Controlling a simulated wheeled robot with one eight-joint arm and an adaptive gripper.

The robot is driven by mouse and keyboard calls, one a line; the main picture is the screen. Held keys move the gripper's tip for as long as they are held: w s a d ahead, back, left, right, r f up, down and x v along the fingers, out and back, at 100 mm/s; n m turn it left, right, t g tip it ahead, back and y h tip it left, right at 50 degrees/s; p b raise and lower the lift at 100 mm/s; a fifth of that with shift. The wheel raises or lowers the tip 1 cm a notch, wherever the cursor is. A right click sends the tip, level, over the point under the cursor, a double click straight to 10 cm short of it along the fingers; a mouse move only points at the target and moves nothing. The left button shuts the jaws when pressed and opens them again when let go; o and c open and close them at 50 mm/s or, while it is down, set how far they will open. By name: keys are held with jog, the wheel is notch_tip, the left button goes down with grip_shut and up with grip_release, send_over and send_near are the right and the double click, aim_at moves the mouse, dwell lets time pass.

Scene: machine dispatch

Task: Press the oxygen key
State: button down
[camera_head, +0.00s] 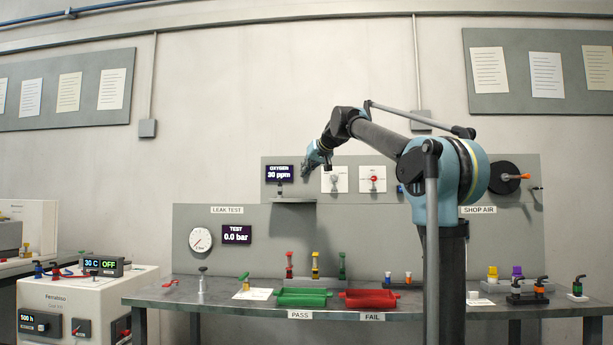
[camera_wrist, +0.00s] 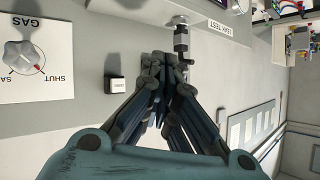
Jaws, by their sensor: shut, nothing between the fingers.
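The oxygen display (camera_head: 279,173) on the back panel reads "OXYGEN 30 ppm". My gripper (camera_head: 305,173) is in front of the panel, just right of that display. In the wrist view my gripper (camera_wrist: 163,68) has its fingers together with nothing between them. A small dark key with a white label (camera_wrist: 116,85) stands out from the panel left of the fingertips, with a visible gap between. Its label is too small to read. I cannot make out this key in the head view, where my gripper covers that area.
A white GAS plate with a knob (camera_wrist: 22,58) is at the wrist view's left. A silver and black fitting (camera_wrist: 181,42) is close beyond the fingertips. A small shelf (camera_head: 293,201) juts out below the display. Green (camera_head: 302,298) and red (camera_head: 370,300) trays lie on the bench.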

jog(key=w, duration=0.7)
jog(key=shift+w+d, duration=0.15)
jog(key=shift+w, duration=0.1)
jog(key=shift+w, duration=0.15)
dwell(1.2)
jog(key=shift+w, duration=0.2)
jog(key=shift+w, duration=0.5)
dwell(1.0)
jog(key=shift+s, duration=0.95)
jog(key=s, duration=0.5)
dwell(0.5)
